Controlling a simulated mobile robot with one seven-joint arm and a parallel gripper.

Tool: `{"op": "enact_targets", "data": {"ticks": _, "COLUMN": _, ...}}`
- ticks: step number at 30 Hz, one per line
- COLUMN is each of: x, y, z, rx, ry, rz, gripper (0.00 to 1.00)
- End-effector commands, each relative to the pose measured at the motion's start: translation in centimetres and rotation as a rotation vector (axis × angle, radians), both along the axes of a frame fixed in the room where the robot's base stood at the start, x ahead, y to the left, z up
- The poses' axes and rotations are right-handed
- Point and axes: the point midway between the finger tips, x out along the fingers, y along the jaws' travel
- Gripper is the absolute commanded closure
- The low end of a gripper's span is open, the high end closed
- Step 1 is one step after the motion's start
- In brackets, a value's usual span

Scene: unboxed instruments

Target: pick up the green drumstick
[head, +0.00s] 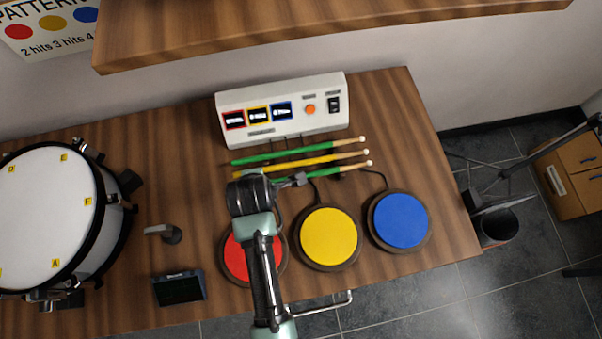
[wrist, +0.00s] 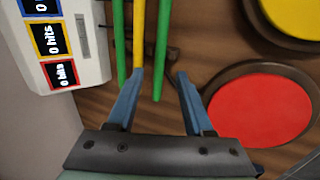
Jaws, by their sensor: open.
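Two green drumsticks with pale tips lie on the wooden table on either side of a yellow drumstick (head: 300,162). The far green drumstick (head: 285,151) is nearest the white console; the near green drumstick (head: 340,170) is partly hidden by my gripper (head: 298,180) in the head view. In the wrist view my gripper (wrist: 160,76) is open and empty. The near green drumstick (wrist: 162,45) has its end between the two fingers in the picture. The yellow drumstick (wrist: 138,35) ends by the left fingertip; the far green drumstick (wrist: 119,45) is outside it. I cannot tell the height gap.
A white console (head: 290,122) stands behind the sticks. Red (head: 236,259), yellow (head: 328,237) and blue (head: 401,221) pads lie in front, with cables to the console. A large drum (head: 45,215) stands at left. A shelf (head: 300,25) overhangs the back.

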Motion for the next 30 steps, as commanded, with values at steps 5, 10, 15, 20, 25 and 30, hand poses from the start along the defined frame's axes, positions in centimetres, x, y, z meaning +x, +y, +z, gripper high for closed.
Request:
{"op": "enact_targets", "data": {"ticks": 5, "x": 0.8, "y": 0.3, "z": -2.1, "rx": 0.000, "ry": 0.001, "rz": -0.002, "gripper": 0.48}}
{"op": "enact_targets", "data": {"ticks": 10, "x": 1.0, "y": 0.4, "z": -2.4, "rx": 0.001, "ry": -0.002, "rz": -0.002, "gripper": 0.48}}
{"op": "enact_targets", "data": {"ticks": 15, "x": 1.0, "y": 0.4, "z": -2.4, "rx": 0.001, "ry": -0.002, "rz": -0.002, "gripper": 0.54}}
{"op": "enact_targets", "data": {"ticks": 20, "x": 1.0, "y": 0.4, "z": -2.4, "rx": 0.001, "ry": -0.001, "rz": -0.002, "gripper": 0.82}}
{"op": "enact_targets", "data": {"ticks": 25, "x": 1.0, "y": 0.4, "z": -2.4, "rx": 0.001, "ry": -0.001, "rz": -0.002, "gripper": 1.00}}
{"op": "enact_targets", "data": {"ticks": 30, "x": 1.0, "y": 0.4, "z": -2.4, "rx": 0.001, "ry": -0.002, "rz": -0.002, "gripper": 1.00}}
